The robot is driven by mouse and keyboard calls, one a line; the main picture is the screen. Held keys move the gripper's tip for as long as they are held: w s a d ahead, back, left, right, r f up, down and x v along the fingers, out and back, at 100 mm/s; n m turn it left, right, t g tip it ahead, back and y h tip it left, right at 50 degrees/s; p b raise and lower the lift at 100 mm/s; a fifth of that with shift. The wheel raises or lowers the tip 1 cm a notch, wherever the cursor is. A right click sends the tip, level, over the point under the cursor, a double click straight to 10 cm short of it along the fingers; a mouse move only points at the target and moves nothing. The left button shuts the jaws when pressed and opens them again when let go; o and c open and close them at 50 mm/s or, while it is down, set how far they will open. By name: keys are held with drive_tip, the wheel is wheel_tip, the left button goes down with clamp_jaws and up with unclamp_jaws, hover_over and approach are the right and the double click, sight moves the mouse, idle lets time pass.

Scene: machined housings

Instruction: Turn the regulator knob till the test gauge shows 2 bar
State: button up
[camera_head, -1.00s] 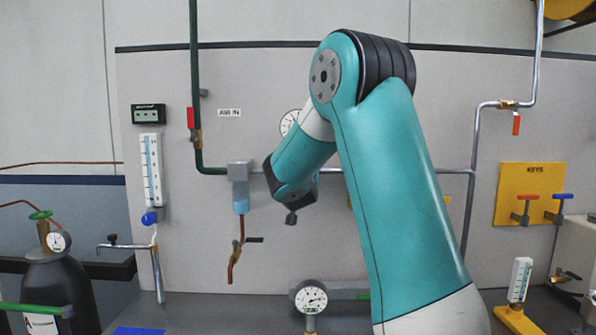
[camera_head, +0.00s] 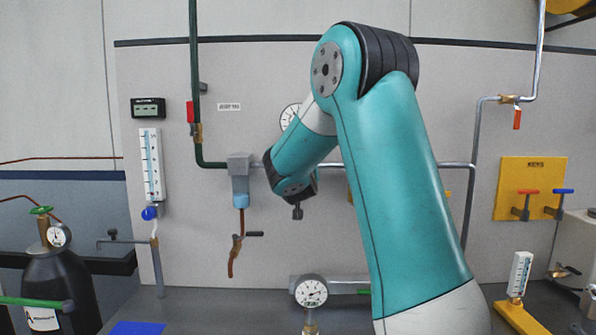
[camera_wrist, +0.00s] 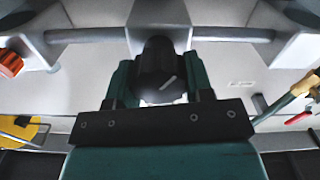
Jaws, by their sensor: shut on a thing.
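The black regulator knob (camera_wrist: 157,66) with a white pointer line shows in the wrist view, in front of a grey regulator body (camera_wrist: 160,14). In the head view the knob and fingers are hidden behind my arm. A round gauge (camera_head: 311,292) stands low in the middle; its needle is too small to read surely. Another gauge (camera_head: 288,115) is partly covered by my arm. I cannot tell which is the test gauge.
A pipe (camera_head: 437,166) runs along the panel behind my arm. Left are a filter unit (camera_head: 240,172), a flow tube (camera_head: 152,165) and a gas cylinder (camera_head: 58,283). Right are a yellow key board (camera_head: 530,175) and a small flow meter (camera_head: 520,275).

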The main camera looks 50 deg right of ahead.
drive_tip(key=n, duration=0.4)
drive_tip(key=shift+a+b, duration=0.1)
drive_tip(key=shift+b, duration=0.2)
drive_tip(key=n, duration=0.4)
drive_tip(key=shift+w, duration=0.1)
drive_tip(key=n+p, duration=0.1)
drive_tip(key=n, duration=0.2)
drive_tip(key=shift+f+n, duration=0.1)
drive_tip(key=shift+n, duration=0.3)
drive_tip(key=n+p, duration=0.2)
drive_tip(key=n, duration=0.2)
drive_tip(key=shift+n, duration=0.3)
drive_tip(key=n+p, duration=0.3)
drive_tip(key=n, duration=0.1)
drive_tip(key=shift+f, duration=0.15)
drive_tip(key=n+p, duration=0.3)
drive_tip(key=n, duration=0.1)
drive_tip(key=n+p, duration=0.3)
drive_tip(key=n, duration=0.1)
drive_tip(key=shift+f+p, duration=0.15)
drive_tip(key=shift+p, duration=0.2)
drive_tip(key=shift+f+n+p, duration=0.15)
drive_tip(key=shift+n+p, duration=0.65)
drive_tip(key=shift+n, duration=0.4)
drive_tip(key=shift+f, duration=0.1)
